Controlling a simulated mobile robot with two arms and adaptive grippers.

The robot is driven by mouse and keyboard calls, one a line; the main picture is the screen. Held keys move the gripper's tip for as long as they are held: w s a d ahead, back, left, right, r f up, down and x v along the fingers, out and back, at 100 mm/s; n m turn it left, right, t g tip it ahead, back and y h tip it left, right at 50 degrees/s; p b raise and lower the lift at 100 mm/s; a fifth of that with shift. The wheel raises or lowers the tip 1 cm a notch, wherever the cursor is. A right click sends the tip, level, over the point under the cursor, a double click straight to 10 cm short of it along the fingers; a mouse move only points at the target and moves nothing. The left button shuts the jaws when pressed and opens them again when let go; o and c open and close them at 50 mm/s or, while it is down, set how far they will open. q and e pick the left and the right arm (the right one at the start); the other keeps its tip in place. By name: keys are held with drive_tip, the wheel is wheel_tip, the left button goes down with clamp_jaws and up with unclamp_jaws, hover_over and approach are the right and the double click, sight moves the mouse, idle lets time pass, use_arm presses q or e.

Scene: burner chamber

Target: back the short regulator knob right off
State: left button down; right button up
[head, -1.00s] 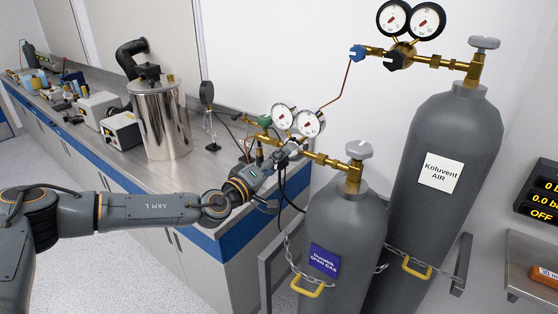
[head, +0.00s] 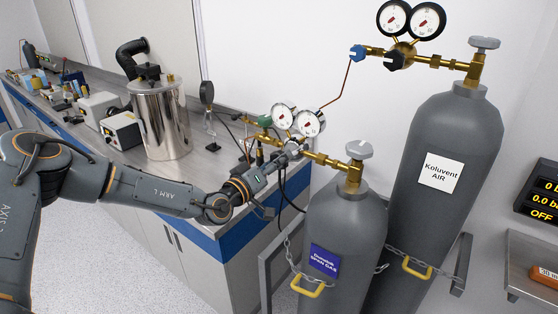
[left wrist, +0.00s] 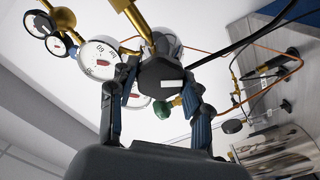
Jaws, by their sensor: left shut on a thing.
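The short regulator knob (left wrist: 163,76) is dark and faceted with a white mark, and fills the space between my left fingers in the left wrist view. My left gripper (left wrist: 152,95) is shut on it, one finger on each side. In the head view, my left gripper (head: 288,154) is at the brass regulator of the short grey cylinder (head: 343,235), just below its two round gauges (head: 308,123); the knob is mostly hidden there. My right gripper is not in view.
A taller grey cylinder (head: 440,150) stands at the right with its own regulator and black knob (head: 396,60). Chains (head: 430,268) hold the cylinders. A steel bench (head: 210,165) with a large metal vessel (head: 161,120) runs along the left. Hoses hang near my wrist.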

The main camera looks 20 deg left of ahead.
use_arm(q)
drive_tip(key=shift+d+m, duration=0.1)
drive_tip(key=shift+m, duration=0.2)
drive_tip(key=shift+f+m, duration=0.1)
drive_tip(key=shift+m, duration=0.5)
drive_tip(key=c, duration=0.5)
unclamp_jaws()
